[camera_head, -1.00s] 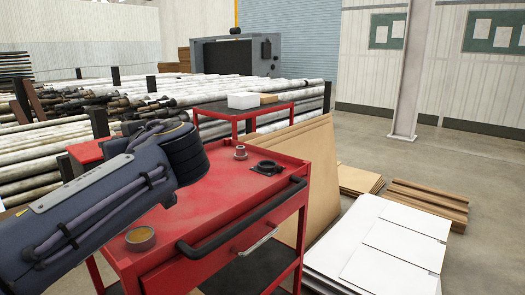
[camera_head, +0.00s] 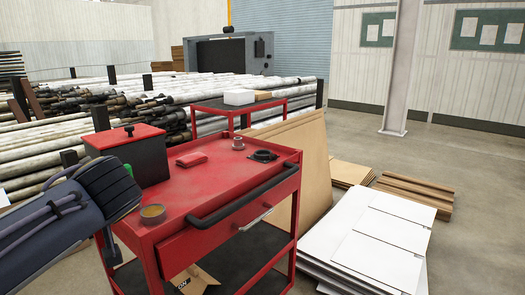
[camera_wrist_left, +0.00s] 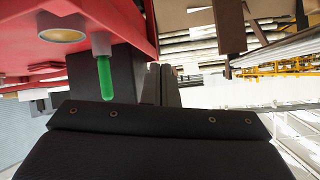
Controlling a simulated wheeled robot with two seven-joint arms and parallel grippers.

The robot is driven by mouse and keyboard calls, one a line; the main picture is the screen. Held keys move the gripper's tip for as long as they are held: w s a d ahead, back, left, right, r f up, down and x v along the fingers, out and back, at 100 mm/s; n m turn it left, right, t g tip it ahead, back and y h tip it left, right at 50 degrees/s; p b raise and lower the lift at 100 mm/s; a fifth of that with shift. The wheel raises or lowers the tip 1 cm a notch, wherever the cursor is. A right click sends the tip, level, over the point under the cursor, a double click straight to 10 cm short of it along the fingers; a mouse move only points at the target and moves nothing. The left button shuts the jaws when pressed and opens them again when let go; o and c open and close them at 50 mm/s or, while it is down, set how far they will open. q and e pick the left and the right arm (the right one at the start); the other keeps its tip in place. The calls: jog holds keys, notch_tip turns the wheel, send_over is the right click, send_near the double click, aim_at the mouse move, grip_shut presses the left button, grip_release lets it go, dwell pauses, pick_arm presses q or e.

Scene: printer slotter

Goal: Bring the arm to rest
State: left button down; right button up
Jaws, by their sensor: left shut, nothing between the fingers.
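My left arm (camera_head: 50,225) comes in at the left edge of the head view, low beside the red cart (camera_head: 215,200). In the left wrist view my left gripper (camera_wrist_left: 163,72) shows as narrow grey fingers, shut and empty. A green rod (camera_wrist_left: 105,78) hangs from a grey piece just left of the fingers; I cannot tell whether it touches them. A bit of green (camera_head: 128,170) also shows behind the wrist in the head view. My right gripper is in neither view.
On the cart are a black box with a red lid (camera_head: 125,138), a small red box (camera_head: 191,159), a round tin (camera_head: 152,212), a grey cup (camera_head: 238,143) and a black ring (camera_head: 263,156). Pipe racks stand behind. White sheets (camera_head: 370,240) lie on the floor at right.

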pick_arm(q)
jog(key=s+d+f+m+g+h, duration=0.2)
jog(key=s+f+m+g+h, duration=0.3)
jog(key=s+f, duration=0.85)
jog(key=s+d+f+t+h, duration=0.3)
jog(key=s+d+f+h, duration=0.4)
jog(key=s+d+f, duration=0.2)
notch_tip(320, 180, up, 34)
jog(key=p, duration=3.4)
jog(key=shift+d+r, duration=0.25)
jog(key=shift+w, duration=0.1)
